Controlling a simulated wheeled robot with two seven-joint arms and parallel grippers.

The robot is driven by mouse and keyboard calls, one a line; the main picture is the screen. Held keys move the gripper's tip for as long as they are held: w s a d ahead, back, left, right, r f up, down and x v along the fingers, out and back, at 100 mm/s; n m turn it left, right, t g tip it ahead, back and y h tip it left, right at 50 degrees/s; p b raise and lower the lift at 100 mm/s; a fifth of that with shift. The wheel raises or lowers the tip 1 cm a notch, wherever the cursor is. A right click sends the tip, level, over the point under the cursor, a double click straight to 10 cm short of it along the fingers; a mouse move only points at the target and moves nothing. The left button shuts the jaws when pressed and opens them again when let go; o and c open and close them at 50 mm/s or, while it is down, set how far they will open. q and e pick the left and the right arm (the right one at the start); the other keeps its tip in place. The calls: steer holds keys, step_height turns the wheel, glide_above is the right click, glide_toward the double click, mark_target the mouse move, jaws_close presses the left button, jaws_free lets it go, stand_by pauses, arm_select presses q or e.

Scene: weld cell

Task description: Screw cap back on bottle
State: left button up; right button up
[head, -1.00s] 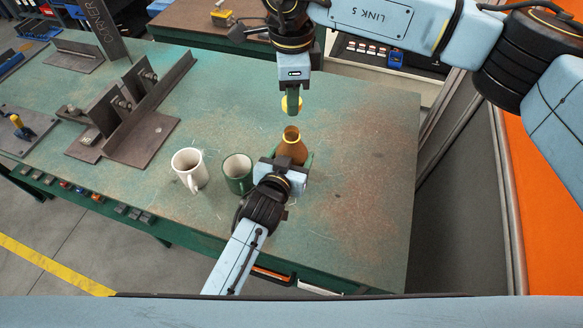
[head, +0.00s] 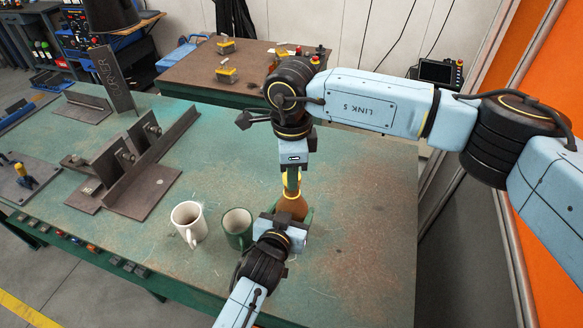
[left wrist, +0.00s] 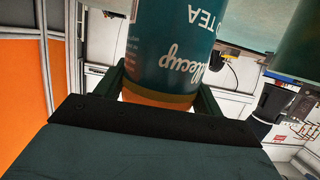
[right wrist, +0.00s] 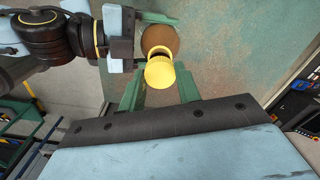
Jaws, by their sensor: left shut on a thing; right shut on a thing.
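The brown bottle (head: 291,207) stands upright near the middle of the table. My left gripper (head: 284,226) is shut around its lower body. In the left wrist view the bottle's teal label (left wrist: 170,50) fills the space between the fingers. My right gripper (head: 291,182) points down from above, shut on the yellow cap (right wrist: 160,72). The cap is over the bottle's top, and the mouth is hidden in the head view. In the right wrist view the brown bottle (right wrist: 160,38) shows just beyond the cap. I cannot tell whether cap and neck touch.
A white mug (head: 188,221) and a green mug (head: 237,228) stand left of the bottle, the green one close to my left gripper. Metal angle fixtures (head: 150,165) occupy the table's left part. The green tabletop (head: 365,220) right of the bottle is clear.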

mark_target(292, 202)
steer(key=shift+f, duration=0.9)
steer(key=shift+f, duration=0.55)
